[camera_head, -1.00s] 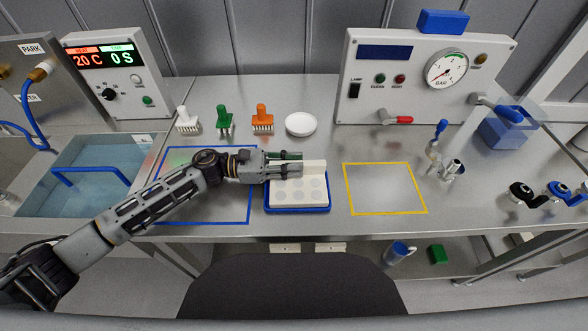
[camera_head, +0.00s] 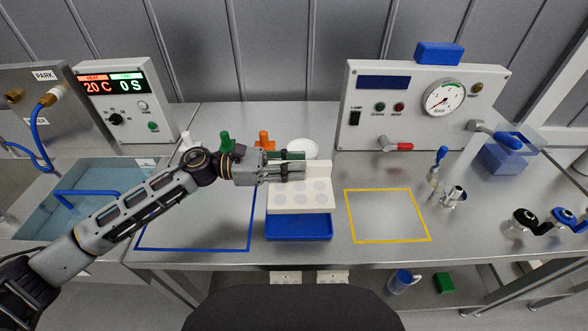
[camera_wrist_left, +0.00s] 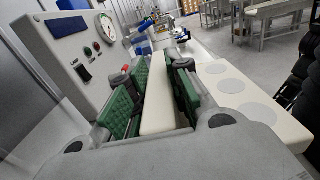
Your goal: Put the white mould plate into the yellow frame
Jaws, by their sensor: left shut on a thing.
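The white mould plate (camera_head: 303,197) is a cream block with several round grey recesses on its face and a raised rib along its back. My left gripper (camera_head: 298,166) is shut on the rib and holds the plate above the blue tray (camera_head: 299,228). In the left wrist view the green finger pads (camera_wrist_left: 155,92) press on both sides of the rib, and the plate (camera_wrist_left: 210,72) extends right. The yellow frame (camera_head: 347,216) is a marked outline on the bench right of the tray, and it is empty. My right gripper does not show.
A blue outline (camera_head: 250,222) lies left of the tray, partly under my arm.

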